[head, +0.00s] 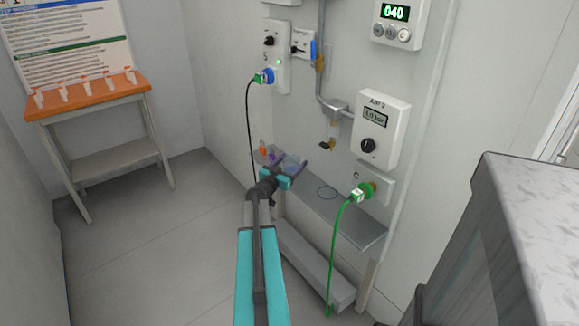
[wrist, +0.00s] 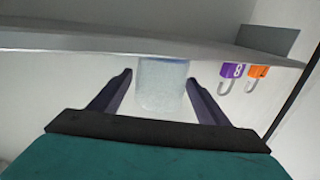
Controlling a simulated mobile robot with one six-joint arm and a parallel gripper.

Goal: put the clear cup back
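The clear cup (wrist: 161,84) is a pale, see-through cup at the edge of the grey shelf (wrist: 100,40) in the wrist view. My gripper (wrist: 158,78) is open, with one dark finger on each side of the cup. A small gap shows at the left finger, and the right finger is very close to the cup's side. In the head view my gripper (head: 291,168) is at the left part of the wall shelf (head: 345,222), where the cup is hard to make out. A thin blue ring outline (head: 327,193) marks the shelf to the right of my gripper.
A purple padlock (wrist: 232,71) and an orange padlock (wrist: 257,71) are beside the cup. A green plug (head: 358,194) with a hanging green cable is right of the ring. A black cable (head: 249,125) hangs at left. A grey block (head: 530,240) stands at right.

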